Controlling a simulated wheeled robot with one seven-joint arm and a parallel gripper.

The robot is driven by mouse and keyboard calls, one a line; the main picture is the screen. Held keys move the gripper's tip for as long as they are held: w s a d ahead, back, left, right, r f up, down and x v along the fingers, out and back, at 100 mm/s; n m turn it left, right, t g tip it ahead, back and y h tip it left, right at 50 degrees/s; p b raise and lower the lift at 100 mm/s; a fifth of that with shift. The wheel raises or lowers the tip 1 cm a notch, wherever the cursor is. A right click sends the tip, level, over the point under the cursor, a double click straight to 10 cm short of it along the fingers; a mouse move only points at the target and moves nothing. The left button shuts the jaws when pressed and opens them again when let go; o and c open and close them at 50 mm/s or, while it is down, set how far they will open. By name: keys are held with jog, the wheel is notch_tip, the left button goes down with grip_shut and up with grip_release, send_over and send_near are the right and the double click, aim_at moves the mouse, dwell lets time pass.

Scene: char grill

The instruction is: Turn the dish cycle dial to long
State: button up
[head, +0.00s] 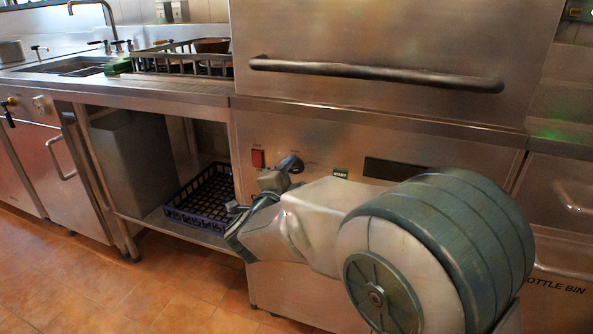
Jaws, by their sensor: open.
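My gripper (255,196) is open and empty, just below and left of the dial in the picture. One finger overlaps the area under the knob. Whether it touches the knob or panel cannot be told. My arm hides the lower part of the panel.
The red switch (258,158) sits left of the dial. A long handle (375,72) crosses the dishwasher hood above. A dark display (395,169) lies to the right. A blue crate (200,222) rests on the low shelf at left. Open tiled floor (110,285) lies at the front left.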

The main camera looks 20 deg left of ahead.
jog(key=s+a+p, duration=0.1)
jog(key=s+p, duration=0.1)
jog(key=s, duration=0.9)
jog(key=shift+s, duration=0.4)
jog(key=shift+r, duration=0.1)
jog(key=w+d+r+n+g+y+p, duration=0.3)
jog(key=d+r+n+p, duration=0.2)
jog(key=r+p, duration=0.4)
jog(key=w+d+r+n+g+y+p, duration=0.25)
jog(key=d+r+n+y+p, duration=0.2)
jog(key=r+p, duration=0.45)
jog(key=s+d+r+n+g+h+p, duration=0.1)
jog(key=s+d+r+g+h+p, duration=0.1)
jog(key=s+d+p, duration=0.3)
jog(key=s+d+r+n+g+h+p, duration=0.2)
jog(key=s+d, duration=0.5)
jog(key=d, duration=0.4)
jog(key=s+d+r+n+g+h+p, duration=0.2)
jog(key=s+d+g+p, duration=0.3)
jog(key=d+p, duration=0.3)
jog(key=shift+s+d+r+g+p, duration=0.35)
jog(key=shift+s+r, duration=0.4)
jog(key=shift+r, duration=0.15)
jog(key=shift+c, duration=0.3)
